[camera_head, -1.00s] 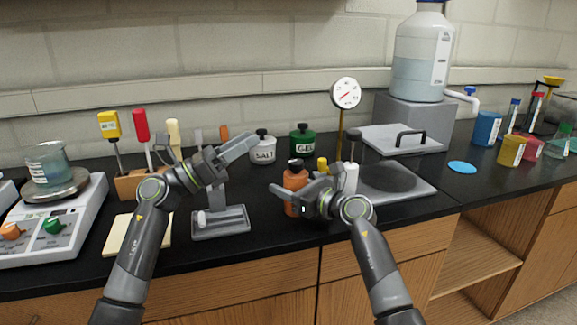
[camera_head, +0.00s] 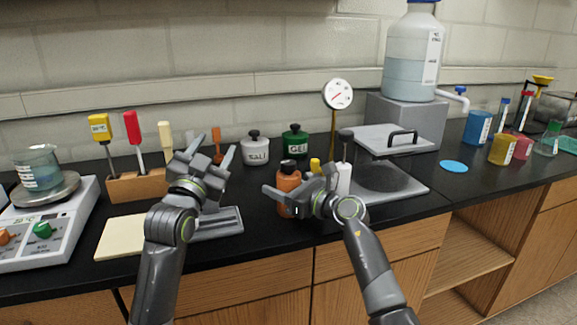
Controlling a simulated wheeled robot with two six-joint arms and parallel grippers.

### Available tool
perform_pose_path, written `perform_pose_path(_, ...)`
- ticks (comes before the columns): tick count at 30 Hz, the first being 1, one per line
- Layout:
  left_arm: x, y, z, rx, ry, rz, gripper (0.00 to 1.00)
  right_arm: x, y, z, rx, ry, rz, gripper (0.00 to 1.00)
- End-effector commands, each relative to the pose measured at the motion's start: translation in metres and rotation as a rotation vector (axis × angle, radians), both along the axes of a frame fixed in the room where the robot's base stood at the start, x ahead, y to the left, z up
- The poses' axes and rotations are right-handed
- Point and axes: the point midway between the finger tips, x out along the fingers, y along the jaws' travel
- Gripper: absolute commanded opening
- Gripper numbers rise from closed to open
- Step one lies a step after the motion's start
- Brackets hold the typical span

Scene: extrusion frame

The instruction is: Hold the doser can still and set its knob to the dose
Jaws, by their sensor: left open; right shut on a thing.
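An orange can (camera_head: 288,184) with a black top stands upright near the middle of the counter in the head view; I take it for the doser can. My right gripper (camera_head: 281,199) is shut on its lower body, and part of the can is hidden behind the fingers. My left gripper (camera_head: 211,152) is open and empty, to the left of the orange can and apart from it, its fingers pointing up and away. The can's dose marks are too small to read.
A white can (camera_head: 255,151) and a green can (camera_head: 295,143) stand behind. A grey stand (camera_head: 222,222) lies under my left arm, beside a pale pad (camera_head: 130,238).

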Motion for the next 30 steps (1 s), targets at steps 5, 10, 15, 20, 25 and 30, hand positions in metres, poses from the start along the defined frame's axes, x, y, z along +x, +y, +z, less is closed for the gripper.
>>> perform_pose_path(5, -0.018, -0.041, -0.032, -0.159, 0.237, -0.227, 0.53, 0.0, 0.0, 0.0, 0.0, 0.0, 0.0, 0.25)
perform_pose_path(10, -0.039, -0.071, -0.051, -0.231, 0.393, -0.389, 0.53, 0.0, 0.0, 0.0, 0.0, 0.0, 0.0, 0.25)
perform_pose_path(15, -0.051, -0.085, -0.057, -0.256, 0.461, -0.465, 0.53, 0.0, 0.0, 0.0, 0.0, 0.0, 0.0, 0.25)
perform_pose_path(20, -0.044, -0.094, -0.058, -0.259, 0.472, -0.479, 0.53, 0.0, 0.0, 0.0, 0.0, 0.0, 0.0, 0.25)
perform_pose_path(25, -0.024, -0.108, -0.058, -0.259, 0.473, -0.477, 0.53, 0.0, 0.0, 0.0, 0.0, 0.0, 0.0, 0.25)
perform_pose_path(30, -0.002, -0.125, -0.058, -0.258, 0.471, -0.476, 0.53, 0.0, 0.0, 0.0, 0.0, 0.0, 0.0, 0.25)
